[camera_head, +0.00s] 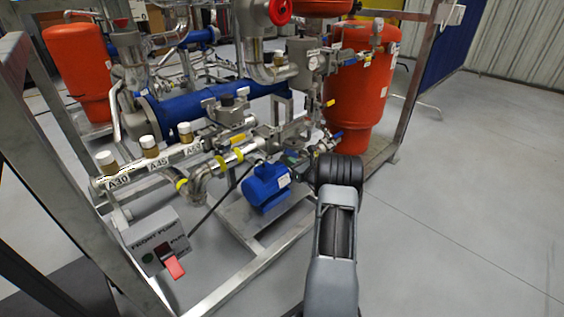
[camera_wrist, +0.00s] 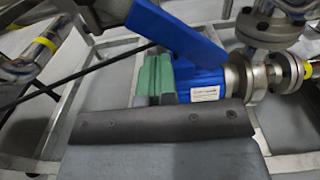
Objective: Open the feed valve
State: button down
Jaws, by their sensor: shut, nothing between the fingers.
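My gripper (camera_wrist: 154,80) shows in the wrist view as two green fingertips pressed together above a dark bar, empty. In the head view my arm hides it. No label tells me which valve is the feed valve. A yellow-handled valve (camera_head: 329,103) and another blue handle (camera_head: 337,134) are near the right red tank.
The pump motor (camera_head: 266,187) sits low inside the metal skid frame (camera_head: 238,284). A front pump switch box (camera_head: 158,243) with a red flap is at the lower left. An orange-red tank (camera_head: 358,90) stands at right. The floor (camera_head: 470,190) is clear there.

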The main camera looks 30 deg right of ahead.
aim_at(295, 153)
jog(key=shift+w+d+r, duration=0.1)
jog(key=shift+d+r, duration=0.3)
jog(key=shift+d, duration=0.15)
jog(key=shift+w+d+r, duration=0.1)
jog(key=shift+d+r, duration=0.25)
jog(key=shift+d, duration=0.2)
jog(key=shift+r, duration=0.1)
jog(key=shift+s+d+r, duration=0.15)
jog(key=shift+s+d, duration=0.65)
jog(key=shift+d, duration=0.15)
jog(key=s+d+p, duration=0.1)
jog(key=s, duration=0.7)
jog(key=shift+d+p, duration=0.2)
jog(key=shift+p, duration=0.2)
